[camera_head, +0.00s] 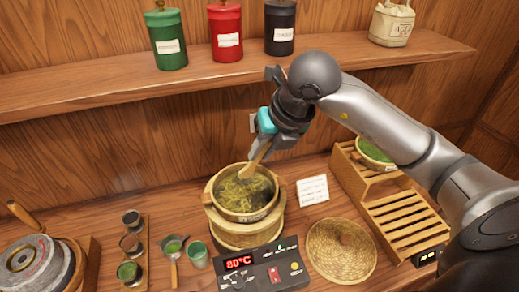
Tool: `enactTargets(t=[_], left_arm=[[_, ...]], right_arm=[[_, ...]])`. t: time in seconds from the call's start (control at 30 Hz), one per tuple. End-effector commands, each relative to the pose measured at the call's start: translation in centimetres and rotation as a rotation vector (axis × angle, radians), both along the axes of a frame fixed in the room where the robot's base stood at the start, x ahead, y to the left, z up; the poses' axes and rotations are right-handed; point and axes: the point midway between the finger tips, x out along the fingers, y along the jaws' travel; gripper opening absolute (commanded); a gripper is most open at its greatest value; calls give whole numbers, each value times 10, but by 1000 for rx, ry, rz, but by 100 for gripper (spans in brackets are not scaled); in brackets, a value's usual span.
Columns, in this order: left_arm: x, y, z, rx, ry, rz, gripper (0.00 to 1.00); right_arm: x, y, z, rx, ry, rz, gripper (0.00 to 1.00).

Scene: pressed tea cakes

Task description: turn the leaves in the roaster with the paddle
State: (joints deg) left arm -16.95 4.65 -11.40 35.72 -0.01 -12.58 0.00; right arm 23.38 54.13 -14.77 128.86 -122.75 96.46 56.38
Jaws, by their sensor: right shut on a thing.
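The roaster is a round wooden tub (213,209) on a wooden base, with a dark control box (262,272) in front reading 80°C in red. Green-brown leaves (240,192) lie in the tub. My right gripper (266,140) is above and a little right of the tub, shut on the wooden paddle (256,160). The paddle slants down to the left, and its lower end is at the leaves near the back of the tub. I cannot tell how deep it sits in them. My left gripper is out of view.
A woven basket (341,250) and a white card (312,189) lie right of the roaster. A slatted wooden rack (400,215) stands further right. Small cups (198,255) and a stone mill (35,266) are left. A shelf (120,90) with canisters (227,32) runs behind.

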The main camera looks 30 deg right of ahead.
Motion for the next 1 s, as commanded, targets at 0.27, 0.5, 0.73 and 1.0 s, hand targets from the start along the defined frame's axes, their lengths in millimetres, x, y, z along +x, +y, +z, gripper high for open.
enactTargets(t=[0.27, 0.5, 0.73, 1.0], left_arm=[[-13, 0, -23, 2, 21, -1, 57], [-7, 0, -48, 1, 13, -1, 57], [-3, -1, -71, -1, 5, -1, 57], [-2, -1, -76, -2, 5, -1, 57]], right_arm=[[0, 0, -31, 1, 2, 2, 0], [0, 0, -61, 0, 0, 2, 0], [0, 0, -84, -1, 1, 2, 0], [0, 0, -88, 0, 0, 2, 0]])
